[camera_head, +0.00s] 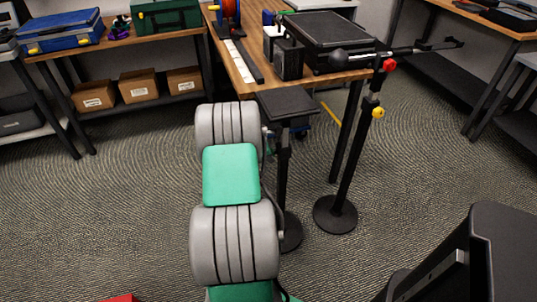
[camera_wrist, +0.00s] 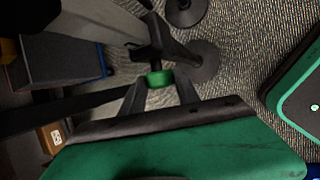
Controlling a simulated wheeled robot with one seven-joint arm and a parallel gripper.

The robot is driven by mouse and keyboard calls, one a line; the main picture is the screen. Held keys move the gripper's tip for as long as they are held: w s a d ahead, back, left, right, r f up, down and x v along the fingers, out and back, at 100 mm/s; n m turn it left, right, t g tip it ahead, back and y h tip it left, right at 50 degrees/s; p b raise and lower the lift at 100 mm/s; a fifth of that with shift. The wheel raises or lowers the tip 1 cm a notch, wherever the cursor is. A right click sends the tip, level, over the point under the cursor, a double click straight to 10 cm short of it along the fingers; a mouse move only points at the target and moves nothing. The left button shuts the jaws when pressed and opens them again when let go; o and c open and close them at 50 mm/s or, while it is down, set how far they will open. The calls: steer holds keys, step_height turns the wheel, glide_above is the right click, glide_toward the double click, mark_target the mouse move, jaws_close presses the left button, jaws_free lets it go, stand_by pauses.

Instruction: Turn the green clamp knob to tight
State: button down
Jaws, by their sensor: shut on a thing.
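The green clamp knob (camera_wrist: 160,79) shows in the wrist view between the two fingers of my gripper (camera_wrist: 162,92). The fingers are shut on the knob from both sides. The knob sits on a dark stand pole, which runs down to a round base (camera_wrist: 195,60). In the head view the stand has a flat black top plate (camera_head: 288,102) and stands upright on the carpet. My arm hides the green knob and the fingers there. Any mark showing how tight the knob is cannot be seen.
A second stand with a round base (camera_head: 335,214) is close on the right, with a red knob (camera_head: 389,65), a yellow knob (camera_head: 378,112) and a long horizontal bar. A wooden table (camera_head: 240,84) stands just behind. Open carpet lies left and right.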

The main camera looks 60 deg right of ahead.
steer(key=t+h+b, duration=0.2)
steer(key=b, duration=0.1)
steer(key=f+m+h+b, duration=0.1)
steer(key=shift+s+a+t+b, duration=0.2)
steer(key=shift+a+t+b, duration=0.1)
steer(key=shift+t, duration=0.1)
steer(key=t+h+b, duration=0.1)
steer(key=h+b, duration=0.1)
steer(key=b, duration=0.3)
steer(key=f+m+t+h+b, duration=0.1)
steer(key=t+h+b, duration=0.1)
steer(key=b, duration=0.3)
steer(key=shift+s+f, duration=0.1)
steer(key=m+t+h+b, duration=0.1)
steer(key=h+b, duration=0.2)
steer(key=b, duration=0.4)
steer(key=shift+a+f+b, duration=0.1)
steer(key=shift+f+b, duration=0.05)
steer(key=shift+b, duration=0.25)
steer(key=m+t+h+b, duration=0.1)
steer(key=h+b, duration=0.1)
steer(key=b, duration=0.2)
steer(key=shift+r, duration=0.2)
steer(key=shift+r+m+h+b, duration=0.15)
steer(key=shift+m+h+b, duration=0.15)
steer(key=shift+b, duration=0.2)
steer(key=shift+r, duration=0.15)
steer(key=c, duration=0.9)
jaws_free()
